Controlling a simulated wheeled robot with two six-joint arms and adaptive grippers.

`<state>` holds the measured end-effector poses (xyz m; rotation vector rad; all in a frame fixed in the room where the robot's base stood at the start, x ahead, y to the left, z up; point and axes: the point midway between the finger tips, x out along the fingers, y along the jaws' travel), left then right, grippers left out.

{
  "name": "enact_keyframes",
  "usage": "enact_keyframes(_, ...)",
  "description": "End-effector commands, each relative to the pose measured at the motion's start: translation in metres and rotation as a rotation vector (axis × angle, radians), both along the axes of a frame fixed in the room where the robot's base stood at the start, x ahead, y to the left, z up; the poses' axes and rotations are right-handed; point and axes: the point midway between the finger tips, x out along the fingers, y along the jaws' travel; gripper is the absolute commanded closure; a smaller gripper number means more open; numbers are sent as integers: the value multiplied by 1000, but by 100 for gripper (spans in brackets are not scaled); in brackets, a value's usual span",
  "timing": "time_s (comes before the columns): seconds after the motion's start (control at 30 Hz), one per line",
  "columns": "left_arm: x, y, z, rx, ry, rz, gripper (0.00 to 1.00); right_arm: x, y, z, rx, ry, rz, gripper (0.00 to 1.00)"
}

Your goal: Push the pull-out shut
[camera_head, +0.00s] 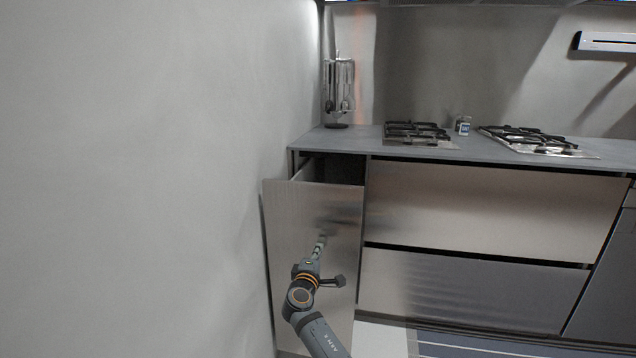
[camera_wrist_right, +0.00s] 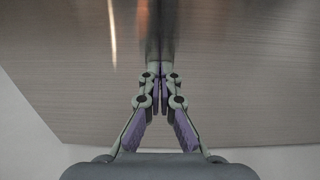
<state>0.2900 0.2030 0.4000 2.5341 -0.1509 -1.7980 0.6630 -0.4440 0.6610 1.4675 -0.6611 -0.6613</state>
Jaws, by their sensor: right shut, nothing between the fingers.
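The pull-out (camera_head: 300,215) is a tall, narrow unit with a brushed metal front at the left end of the counter. It stands out from the cabinet, and a dark gap shows behind its top edge. My right gripper (camera_head: 320,242) is in front of the pull-out's front, near its middle height. In the right wrist view the gripper (camera_wrist_right: 160,78) is shut and empty, its tips close to the metal front (camera_wrist_right: 235,75). I cannot tell whether the tips touch it. My left gripper is not in view.
A grey wall (camera_head: 130,180) runs close along the left of the pull-out. The counter (camera_head: 370,145) carries a utensil stand (camera_head: 338,92), two gas hobs (camera_head: 418,133) and small jars (camera_head: 463,126). Wide drawers (camera_head: 490,210) sit to the right. A striped runner (camera_head: 450,345) lies on the floor.

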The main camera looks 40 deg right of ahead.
Motion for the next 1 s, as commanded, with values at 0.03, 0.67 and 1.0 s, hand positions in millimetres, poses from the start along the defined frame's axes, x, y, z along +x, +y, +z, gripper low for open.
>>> enact_keyframes(0.03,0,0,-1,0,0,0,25,1,-1,0,-1,-1,0,100)
enact_keyframes(0.67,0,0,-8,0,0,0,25,11,-13,0,-1,-1,-2,100)
enact_keyframes(1.0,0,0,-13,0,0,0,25,17,-20,0,-1,-1,-1,100)
